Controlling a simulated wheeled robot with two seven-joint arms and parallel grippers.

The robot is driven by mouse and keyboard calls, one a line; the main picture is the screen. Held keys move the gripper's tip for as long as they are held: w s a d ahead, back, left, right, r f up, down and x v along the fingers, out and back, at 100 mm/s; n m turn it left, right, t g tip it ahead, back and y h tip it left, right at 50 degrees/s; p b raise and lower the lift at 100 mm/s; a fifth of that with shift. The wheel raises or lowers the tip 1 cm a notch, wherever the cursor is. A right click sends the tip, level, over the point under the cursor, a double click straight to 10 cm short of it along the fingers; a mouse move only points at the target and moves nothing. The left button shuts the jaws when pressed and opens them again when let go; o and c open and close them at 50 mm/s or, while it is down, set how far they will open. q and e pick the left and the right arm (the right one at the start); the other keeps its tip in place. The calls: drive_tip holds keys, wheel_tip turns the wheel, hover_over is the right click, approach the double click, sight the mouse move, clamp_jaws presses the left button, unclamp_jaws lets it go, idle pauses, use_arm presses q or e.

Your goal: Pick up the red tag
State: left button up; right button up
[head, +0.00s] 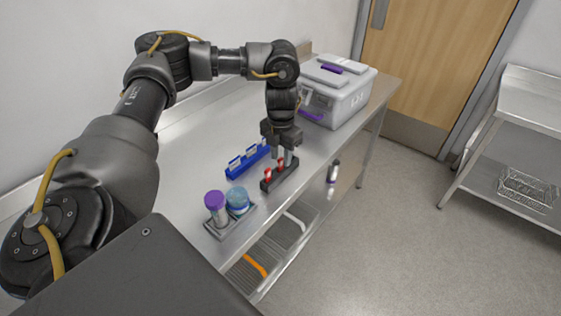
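Red tags stand in a dark rack (284,178) on the steel table. One red tag (268,175) is at the near end, and another red tag (280,164) is close to the fingers. My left gripper (282,158) points down over the far part of this rack. Its two fingers are apart, with a gap between them. I cannot tell whether they touch a tag, and they may hide part of the rack. My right gripper is not in view.
A blue rack (247,162) with white-and-blue tags stands left of the dark rack. A grey tray (232,224) holds a purple-capped container (215,206) and a blue one (238,199). A white box (345,100) stands at the far end.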

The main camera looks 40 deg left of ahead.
sight(280, 167)
use_arm(q)
wheel_tip(280, 167, down, 2)
drive_tip(key=shift+s+a+f, duration=0.1)
drive_tip(key=shift+a+f, duration=0.05)
clamp_jaws()
idle(0.4)
